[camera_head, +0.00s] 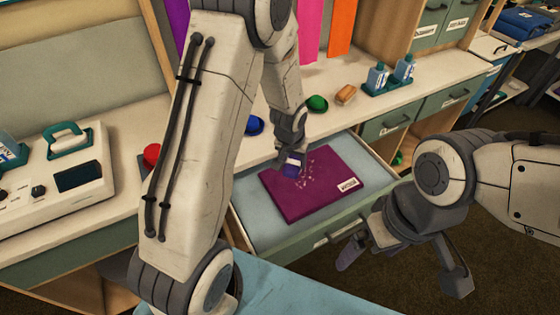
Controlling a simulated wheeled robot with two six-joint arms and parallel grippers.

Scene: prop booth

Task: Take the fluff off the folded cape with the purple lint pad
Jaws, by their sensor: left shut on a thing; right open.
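The folded cape (295,207) is a flat purple rectangle with a white label, lying in an open drawer (247,213). Pale specks of fluff (318,172) show on its upper middle part. I cannot tell whether the pad touches the cape.
A counter behind the drawer holds a blue object (254,125), a green one (317,103), a wooden-handled brush (346,94) and bottles in a teal tray (388,84). A white device (60,180) and a red knob (152,155) stand at left. My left arm hides part of the counter.

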